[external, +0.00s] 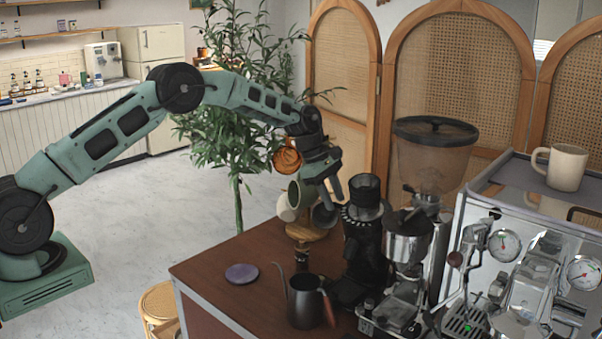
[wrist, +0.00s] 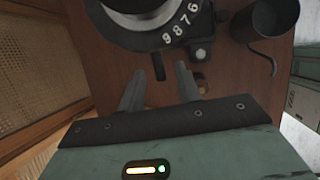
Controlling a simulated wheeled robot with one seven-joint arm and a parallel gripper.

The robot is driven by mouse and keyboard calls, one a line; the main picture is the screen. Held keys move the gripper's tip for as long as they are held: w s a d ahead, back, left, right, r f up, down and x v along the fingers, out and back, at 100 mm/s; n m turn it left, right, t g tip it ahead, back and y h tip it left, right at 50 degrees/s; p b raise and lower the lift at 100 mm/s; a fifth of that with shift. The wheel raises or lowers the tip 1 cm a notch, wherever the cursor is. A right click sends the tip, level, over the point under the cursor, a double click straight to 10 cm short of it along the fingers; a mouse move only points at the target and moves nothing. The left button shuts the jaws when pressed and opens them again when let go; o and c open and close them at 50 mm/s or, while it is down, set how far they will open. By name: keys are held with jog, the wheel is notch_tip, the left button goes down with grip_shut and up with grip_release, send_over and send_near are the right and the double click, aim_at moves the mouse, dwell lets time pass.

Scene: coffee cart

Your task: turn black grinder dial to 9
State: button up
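The black grinder (external: 364,250) stands on the brown cart top, with a ridged black hopper on top. In the wrist view its black dial (wrist: 180,34) shows white numbers 9, 8, 7 and 6 along the near edge. A short black tab (wrist: 158,66) sticks out from the dial below the 9. My gripper (external: 332,196) is beside the grinder's upper part, to its left in the external view. In the wrist view my gripper (wrist: 160,72) is open, and the tab shows between its fingertips. I cannot tell whether either finger touches it. In the external view the dial's numbers are too small to read.
A dark kettle (external: 305,302) stands in front of the grinder. A second grinder (external: 407,245) and the espresso machine (external: 520,255) crowd the right. Mugs hang on a stand (external: 302,232) behind my gripper.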

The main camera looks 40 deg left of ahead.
grip_shut()
jog(key=shift+s, duration=0.1)
jog(key=s+d+f+n+t+y+p, duration=0.1)
jog(key=s+d+n+t+p, duration=0.3)
jog(key=n, duration=0.9)
jog(key=shift+s+d+f+n+y+p, duration=0.5)
jog(key=shift+s+d+p, duration=0.65)
jog(key=shift+s, duration=1.1)
jog(key=shift+d+r, duration=0.1)
jog(key=shift+d, duration=0.1)
